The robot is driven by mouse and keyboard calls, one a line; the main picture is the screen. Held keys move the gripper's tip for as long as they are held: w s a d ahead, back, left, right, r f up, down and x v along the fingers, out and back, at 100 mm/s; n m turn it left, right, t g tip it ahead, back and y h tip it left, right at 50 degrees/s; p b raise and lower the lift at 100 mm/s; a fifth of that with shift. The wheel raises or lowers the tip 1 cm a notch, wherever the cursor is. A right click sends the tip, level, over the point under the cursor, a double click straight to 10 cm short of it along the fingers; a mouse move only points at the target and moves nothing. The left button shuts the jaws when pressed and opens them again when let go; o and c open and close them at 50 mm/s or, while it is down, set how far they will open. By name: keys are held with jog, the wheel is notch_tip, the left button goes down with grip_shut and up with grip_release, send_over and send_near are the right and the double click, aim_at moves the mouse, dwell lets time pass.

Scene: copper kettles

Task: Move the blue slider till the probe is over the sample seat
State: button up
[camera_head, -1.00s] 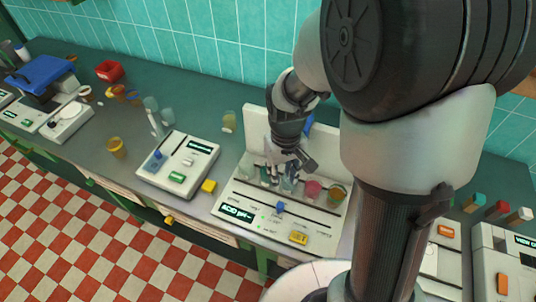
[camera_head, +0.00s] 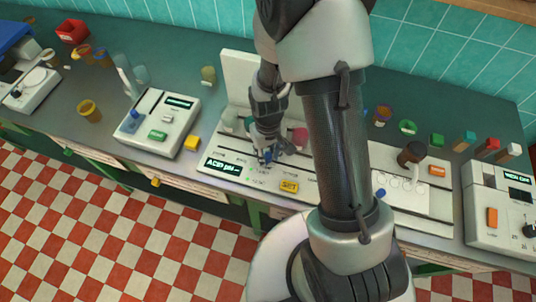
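The white instrument (camera_head: 222,180) with the "ACID pH" display stands on the counter, left of my arm. A blue slider (camera_head: 267,157) shows on its front panel, partly covered by my gripper (camera_head: 265,151). My gripper points down, its fingertips at the slider; whether they touch or close on it is too small to tell. A pink sample cup (camera_head: 300,137) shows just right of my gripper, and other cups are mostly hidden. The probe and the sample seat cannot be made out behind my gripper and arm.
A yellow SET button (camera_head: 289,187) lies right of the slider. Another device (camera_head: 160,122) with a blue part and green button stands left. More equipment (camera_head: 497,218) stands right. A brown cup (camera_head: 89,111) stands near the counter's front, with bare counter around it.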

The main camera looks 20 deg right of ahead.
jog(key=shift+f, duration=0.2)
grip_shut()
dwell(0.3)
